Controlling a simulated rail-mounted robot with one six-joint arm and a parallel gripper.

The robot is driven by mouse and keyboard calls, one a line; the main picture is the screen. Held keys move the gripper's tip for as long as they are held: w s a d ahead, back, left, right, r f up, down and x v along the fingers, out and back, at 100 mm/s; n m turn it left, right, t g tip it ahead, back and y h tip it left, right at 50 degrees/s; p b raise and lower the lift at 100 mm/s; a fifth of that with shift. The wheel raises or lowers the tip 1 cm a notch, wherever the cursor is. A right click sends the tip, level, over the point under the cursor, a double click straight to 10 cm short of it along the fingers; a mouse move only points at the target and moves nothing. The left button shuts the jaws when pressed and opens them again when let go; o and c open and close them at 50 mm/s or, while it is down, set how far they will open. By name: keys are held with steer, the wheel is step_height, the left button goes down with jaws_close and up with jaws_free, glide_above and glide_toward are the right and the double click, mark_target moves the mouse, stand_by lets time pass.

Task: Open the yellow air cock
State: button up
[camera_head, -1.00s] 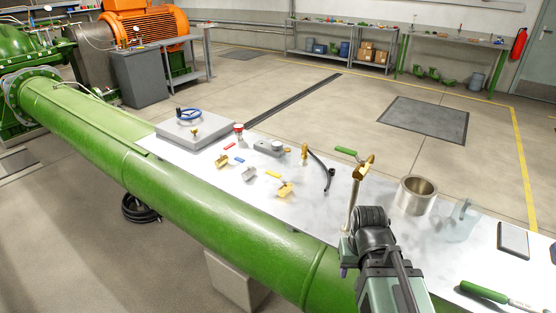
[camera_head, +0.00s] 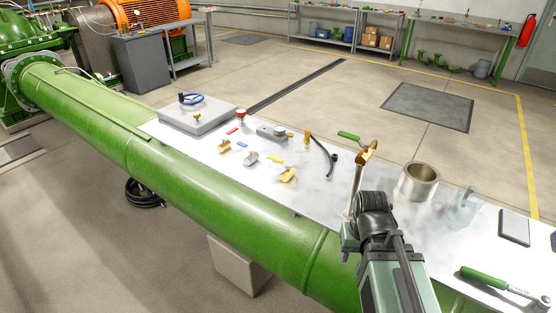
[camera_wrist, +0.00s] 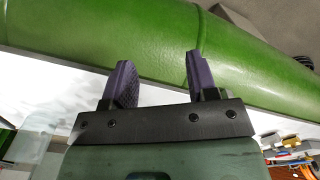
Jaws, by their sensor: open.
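A small brass valve body (camera_head: 288,176) with a yellow lever (camera_head: 276,160) lies on the metal bench top, in the middle of the head view. I take it for the yellow air cock; whether it is open or shut is too small to tell. My gripper (camera_wrist: 158,62) is open and empty in the wrist view, its two dark purple fingers apart above the bench edge and green pipe. In the head view my arm covers most of the gripper, which is to the right of the valve and well apart from it.
Beside it lie a brass valve body (camera_head: 224,146) with a red lever and a grey one (camera_head: 250,159) with a blue lever. A standing brass pipe with a green lever (camera_head: 348,137) rises behind my wrist. A steel cup (camera_head: 418,180) and torque wrench (camera_head: 500,284) are to the right.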

steer(key=shift+c, duration=0.2)
steer(key=r+p, duration=0.1)
steer(key=a+r+p, duration=0.1)
steer(key=w+r+p, duration=0.1)
steer(key=shift+a, duration=0.25)
steer(key=shift+c, duration=0.4)
step_height(320, 180, up, 10)
steer(key=n+p, duration=1)
steer(key=n, duration=0.2)
glide_above(278, 159)
step_height(278, 159, down, 11)
steer(key=b, duration=1)
steer(key=shift+w+r+b, duration=0.1)
steer(key=shift+b, duration=0.25)
steer(key=shift+r, duration=0.1)
steer(key=shift+r, duration=0.1)
